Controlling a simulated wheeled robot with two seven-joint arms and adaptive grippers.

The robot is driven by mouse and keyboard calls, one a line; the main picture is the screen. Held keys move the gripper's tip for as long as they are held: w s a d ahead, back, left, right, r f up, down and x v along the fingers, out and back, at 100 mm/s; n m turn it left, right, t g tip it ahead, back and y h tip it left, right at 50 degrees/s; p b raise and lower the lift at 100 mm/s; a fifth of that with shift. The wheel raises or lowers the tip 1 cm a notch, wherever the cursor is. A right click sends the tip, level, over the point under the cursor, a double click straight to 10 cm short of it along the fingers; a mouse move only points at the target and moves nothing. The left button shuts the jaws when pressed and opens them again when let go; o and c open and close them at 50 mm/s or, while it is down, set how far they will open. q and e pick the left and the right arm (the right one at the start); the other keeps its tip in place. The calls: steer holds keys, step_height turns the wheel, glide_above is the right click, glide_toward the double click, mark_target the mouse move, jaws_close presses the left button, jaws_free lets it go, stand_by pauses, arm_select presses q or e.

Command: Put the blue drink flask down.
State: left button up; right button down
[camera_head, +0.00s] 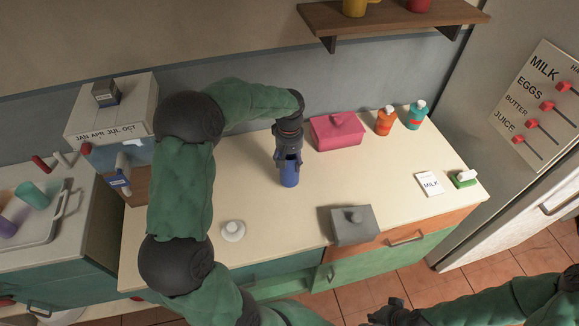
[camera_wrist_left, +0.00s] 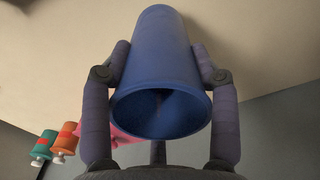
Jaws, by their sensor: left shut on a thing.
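The blue drink flask (camera_head: 289,177) is in my left gripper (camera_head: 288,158), over the middle of the cream counter (camera_head: 265,215). In the left wrist view the flask (camera_wrist_left: 160,75) stands between the two fingers, its round dark opening towards the camera. My left gripper is shut on it, one finger on each side. The flask looks roughly upright. I cannot tell whether its base touches the counter. My right gripper (camera_head: 388,312) is at the bottom edge of the head view, low in front of the cabinets, partly cut off, and its fingers are unclear.
A pink box (camera_head: 338,133), an orange bottle (camera_head: 385,121) and a teal bottle (camera_head: 416,115) stand at the back right. A grey box (camera_head: 354,226) and a white knobbed lid (camera_head: 232,230) are near the front. A milk card (camera_head: 429,184) lies right. Counter around the flask is clear.

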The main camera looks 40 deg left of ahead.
arm_select(q)
steer(key=shift+f, duration=1.55)
steer(key=shift+f+b, duration=0.1)
steer(key=shift+b, duration=0.2)
steer(key=shift+f, duration=0.1)
steer(key=o, duration=1.1)
steer(key=shift+o, duration=0.2)
